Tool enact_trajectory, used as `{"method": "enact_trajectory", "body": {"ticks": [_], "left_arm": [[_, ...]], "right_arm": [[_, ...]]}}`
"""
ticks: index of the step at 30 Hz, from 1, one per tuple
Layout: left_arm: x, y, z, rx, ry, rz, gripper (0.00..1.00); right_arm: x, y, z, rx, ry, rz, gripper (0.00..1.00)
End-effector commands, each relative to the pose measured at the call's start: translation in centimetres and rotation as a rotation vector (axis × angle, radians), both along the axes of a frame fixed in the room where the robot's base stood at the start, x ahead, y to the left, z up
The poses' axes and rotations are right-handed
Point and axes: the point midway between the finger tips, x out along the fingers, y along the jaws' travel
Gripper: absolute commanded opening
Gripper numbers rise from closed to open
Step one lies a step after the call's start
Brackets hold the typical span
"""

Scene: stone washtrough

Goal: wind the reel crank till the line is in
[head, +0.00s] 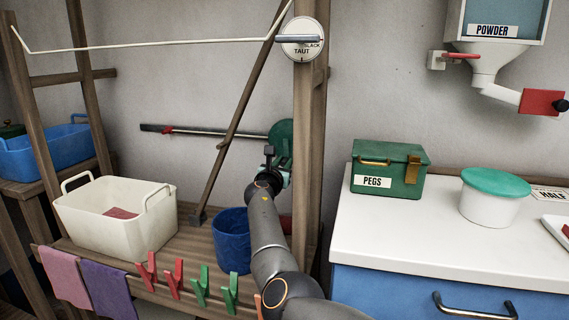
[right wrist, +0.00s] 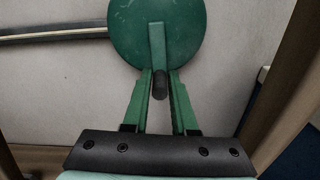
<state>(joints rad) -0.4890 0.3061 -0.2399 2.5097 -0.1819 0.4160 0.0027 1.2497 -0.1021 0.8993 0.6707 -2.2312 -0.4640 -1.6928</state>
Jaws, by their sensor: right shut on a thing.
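The green round reel (head: 282,132) sits low behind the wooden frame, partly hidden by my right arm. In the right wrist view the reel disc (right wrist: 140,28) shows its green crank arm (right wrist: 157,42) pointing down to a dark handle (right wrist: 160,84). My right gripper (right wrist: 160,78) is shut on this handle, one finger on each side. In the head view my right gripper (head: 279,165) is in front of the reel. The white line (head: 150,46) runs across the top between the posts. The dial (head: 302,40) reads TAUT below and SLACK at right. My left gripper is out of view.
A cream basin (head: 118,222) and a blue bucket (head: 230,241) stand on the shelf beside my right arm. Red and green pegs (head: 173,279) and cloths (head: 105,290) hang at its front. A wooden post (head: 306,130) stands close right of the reel.

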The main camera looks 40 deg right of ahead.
Motion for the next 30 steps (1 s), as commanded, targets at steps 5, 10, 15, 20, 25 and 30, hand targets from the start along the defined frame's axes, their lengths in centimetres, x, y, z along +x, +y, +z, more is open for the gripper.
{"method": "enact_trajectory", "body": {"ticks": [5,10,15,20,25,30], "left_arm": [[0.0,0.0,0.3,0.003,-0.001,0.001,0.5],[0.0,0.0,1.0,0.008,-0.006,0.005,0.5],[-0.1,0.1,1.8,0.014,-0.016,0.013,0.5],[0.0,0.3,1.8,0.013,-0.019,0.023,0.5],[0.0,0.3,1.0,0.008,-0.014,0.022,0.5],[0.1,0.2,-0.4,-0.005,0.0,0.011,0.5]], "right_arm": [[-0.1,-0.2,0.1,0.007,-0.009,-0.006,0.0],[0.0,-0.2,0.2,0.027,-0.034,-0.007,0.0],[0.3,0.0,0.2,0.063,-0.079,-0.007,0.0],[0.5,0.2,0.0,0.109,-0.133,-0.008,0.0],[0.8,0.5,-0.1,0.161,-0.196,-0.01,0.0],[1.2,0.7,-0.2,0.219,-0.265,-0.011,0.0]]}}
